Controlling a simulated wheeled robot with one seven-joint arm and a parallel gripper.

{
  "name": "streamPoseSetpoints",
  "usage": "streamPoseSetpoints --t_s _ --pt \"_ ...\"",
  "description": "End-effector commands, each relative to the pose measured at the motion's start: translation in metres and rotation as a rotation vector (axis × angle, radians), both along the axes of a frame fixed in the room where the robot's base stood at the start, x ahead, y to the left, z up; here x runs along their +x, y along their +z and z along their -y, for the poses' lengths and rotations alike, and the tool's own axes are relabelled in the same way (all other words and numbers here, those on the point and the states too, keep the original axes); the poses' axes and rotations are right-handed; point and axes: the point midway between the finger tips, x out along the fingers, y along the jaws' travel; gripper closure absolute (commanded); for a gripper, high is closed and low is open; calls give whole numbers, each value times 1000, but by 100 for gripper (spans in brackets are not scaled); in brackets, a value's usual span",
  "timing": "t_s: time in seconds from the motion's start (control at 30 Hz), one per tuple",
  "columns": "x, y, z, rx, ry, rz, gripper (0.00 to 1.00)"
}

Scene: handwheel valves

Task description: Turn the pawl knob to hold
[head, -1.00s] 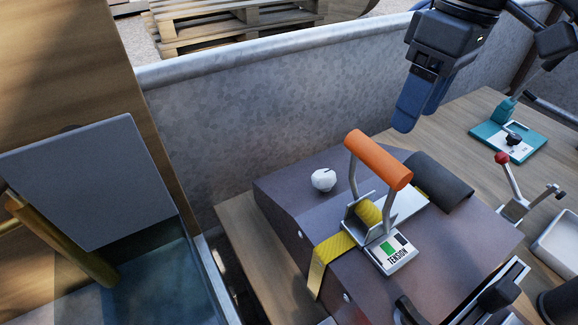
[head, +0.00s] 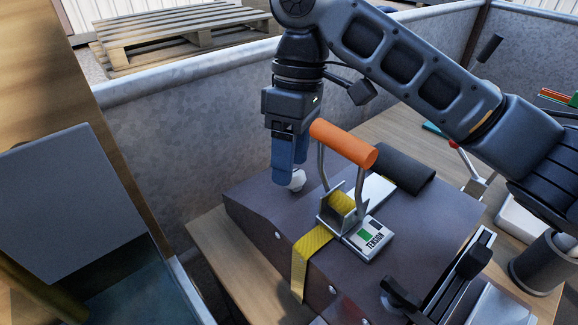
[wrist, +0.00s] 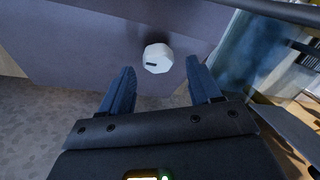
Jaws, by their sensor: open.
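The white faceted knob (head: 297,180) sits on the dark grey sloped housing (head: 262,205), left of the ratchet with the orange handle (head: 343,142). In the wrist view the knob (wrist: 158,58) shows a short dark mark on its face. My gripper (head: 284,180) points down at the knob, and its blue fingers partly cover it in the head view. In the wrist view my gripper (wrist: 158,85) is open, with the knob ahead of the fingertips and roughly between their lines. I see no clear contact with the knob.
A yellow strap (head: 308,250) runs through the ratchet, beside a plate marked TENSION (head: 370,240). The orange handle stands close to the right of my gripper. A grey metal wall (head: 160,150) rises behind. A black lever (head: 460,270) is at front right.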

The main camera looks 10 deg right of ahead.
Motion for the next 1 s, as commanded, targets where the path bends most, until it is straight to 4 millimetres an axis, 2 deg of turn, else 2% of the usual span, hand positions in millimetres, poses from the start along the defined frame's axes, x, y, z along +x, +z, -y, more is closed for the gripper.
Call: streamPoseSetpoints --t_s 0.2,0.47,1.0 --pt "-3 -16 -1 0 0 1 37" --pt "-3 -18 -2 0 0 1 37" --pt "-3 -18 -2 -1 0 2 87"
